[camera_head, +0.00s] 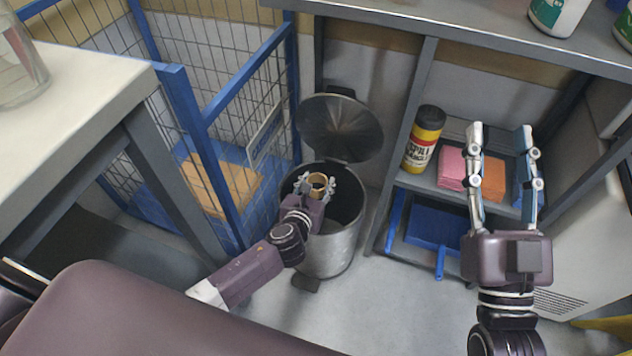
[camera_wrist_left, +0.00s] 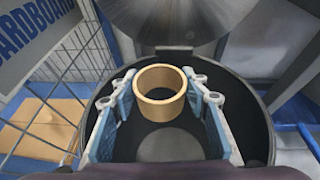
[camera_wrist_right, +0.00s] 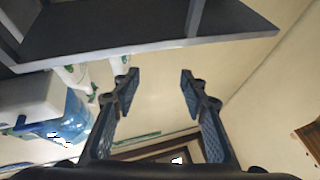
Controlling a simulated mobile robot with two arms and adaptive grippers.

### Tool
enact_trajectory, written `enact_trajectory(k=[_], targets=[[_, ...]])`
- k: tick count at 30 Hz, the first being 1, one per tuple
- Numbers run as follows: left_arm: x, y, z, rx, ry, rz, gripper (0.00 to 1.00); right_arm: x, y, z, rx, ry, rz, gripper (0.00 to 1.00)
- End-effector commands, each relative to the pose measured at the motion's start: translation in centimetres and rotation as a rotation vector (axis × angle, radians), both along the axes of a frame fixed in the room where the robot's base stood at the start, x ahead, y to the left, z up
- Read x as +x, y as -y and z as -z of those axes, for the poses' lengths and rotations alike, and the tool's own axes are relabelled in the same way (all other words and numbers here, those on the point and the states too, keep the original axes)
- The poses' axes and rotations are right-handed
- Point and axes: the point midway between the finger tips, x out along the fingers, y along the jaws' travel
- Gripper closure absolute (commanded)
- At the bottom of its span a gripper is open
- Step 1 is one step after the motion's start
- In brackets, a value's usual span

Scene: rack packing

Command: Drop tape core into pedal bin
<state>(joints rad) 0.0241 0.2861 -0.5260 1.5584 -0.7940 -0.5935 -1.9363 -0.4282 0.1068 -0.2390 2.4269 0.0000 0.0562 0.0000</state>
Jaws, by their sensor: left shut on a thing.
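The tape core (camera_head: 318,182) is a short tan cardboard ring. My left gripper (camera_head: 317,186) is shut on it and holds it over the mouth of the pedal bin (camera_head: 330,257). In the left wrist view the tape core (camera_wrist_left: 161,108) sits between the fingertips of my left gripper (camera_wrist_left: 160,95), with the dark inside of the bin below it. The bin is a grey metal cylinder with its round lid (camera_head: 341,127) raised at the back. My right gripper (camera_head: 499,135) is open and empty, in front of the shelves at the right; its fingers also show in the right wrist view (camera_wrist_right: 156,80).
A blue wire cage (camera_head: 190,110) with cardboard inside stands left of the bin. Right of it, a grey shelf unit (camera_head: 405,130) holds a yellow-black canister (camera_head: 424,138), pink and orange packs (camera_head: 455,168) and a blue dustpan (camera_head: 435,225). A light table (camera_head: 75,95) is at the left.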

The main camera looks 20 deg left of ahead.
Motion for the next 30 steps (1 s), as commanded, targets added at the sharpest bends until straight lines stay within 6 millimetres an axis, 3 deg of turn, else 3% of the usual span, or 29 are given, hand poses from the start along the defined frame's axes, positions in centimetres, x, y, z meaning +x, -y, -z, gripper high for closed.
enact_trajectory(k=[9,15,29,30], targets=[[-0.2,0.5,0.9,0.000,0.000,0.001,0.74,-2.7,0.2,-3.9,0.062,0.215,-0.011,0.60],[-0.2,0.6,1.2,0.000,0.000,0.002,0.74,-4.2,0.5,-5.4,0.090,0.309,-0.017,0.60],[-0.3,0.7,1.3,0.000,0.000,0.002,0.74,-4.9,0.6,-6.1,0.101,0.349,-0.019,0.60],[-0.3,0.7,1.3,0.000,0.000,0.002,0.54,-4.9,0.6,-6.1,0.101,0.348,-0.019,0.60]])
